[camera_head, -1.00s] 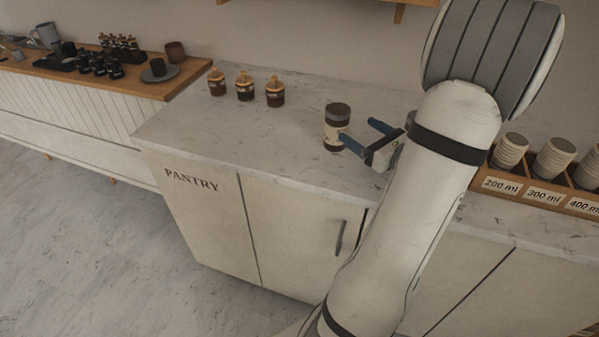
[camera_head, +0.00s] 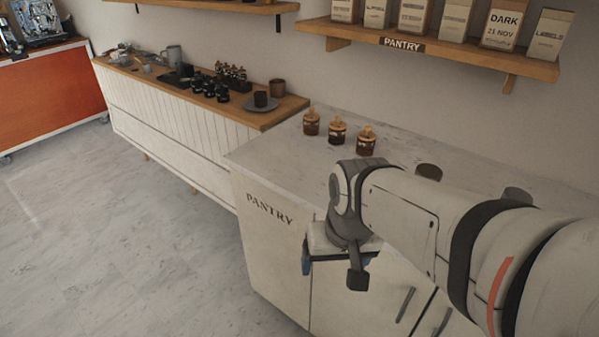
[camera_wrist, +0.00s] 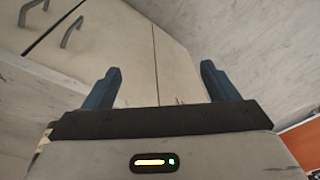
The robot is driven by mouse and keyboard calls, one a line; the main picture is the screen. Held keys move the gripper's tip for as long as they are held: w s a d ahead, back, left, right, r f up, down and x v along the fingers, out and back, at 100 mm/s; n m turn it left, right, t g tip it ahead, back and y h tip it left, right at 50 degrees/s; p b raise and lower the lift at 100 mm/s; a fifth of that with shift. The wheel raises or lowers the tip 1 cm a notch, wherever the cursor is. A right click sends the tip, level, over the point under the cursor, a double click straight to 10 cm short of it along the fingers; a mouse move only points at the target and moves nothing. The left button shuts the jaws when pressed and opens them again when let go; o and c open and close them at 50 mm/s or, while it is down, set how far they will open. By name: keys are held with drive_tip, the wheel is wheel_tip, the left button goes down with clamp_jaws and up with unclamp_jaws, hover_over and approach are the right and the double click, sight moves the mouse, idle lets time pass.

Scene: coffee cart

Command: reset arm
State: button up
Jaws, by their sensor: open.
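My gripper (camera_wrist: 160,85) is open and empty in the wrist view, its two blue fingers apart with cabinet doors behind them. In the head view my arm reaches in from the right, and the gripper end hangs in front of the pantry counter (camera_head: 270,150), by its front edge. The gripper's fingers are mostly hidden there by my own wrist. A dark-lidded jar (camera_head: 428,171) stands on the counter behind my arm, its lower part hidden.
Several small brown bottles, such as one bottle (camera_head: 311,122), stand at the counter's back. A wooden-topped sideboard (camera_head: 265,118) holds cups and dark jars at left. A wall shelf (camera_head: 470,55) carries paper bags. The floor (camera_head: 130,230) at left is clear.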

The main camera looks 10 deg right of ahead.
drive_tip(key=shift+d+r+n+h, duration=0.25)
drive_tip(key=shift+d+n+h, duration=0.05)
drive_tip(key=shift+d+n, duration=0.25)
drive_tip(key=shift+r+p, duration=0.85)
drive_tip(key=shift+r, duration=0.05)
drive_tip(key=shift+f, duration=0.2)
drive_tip(key=shift+c, duration=0.4)
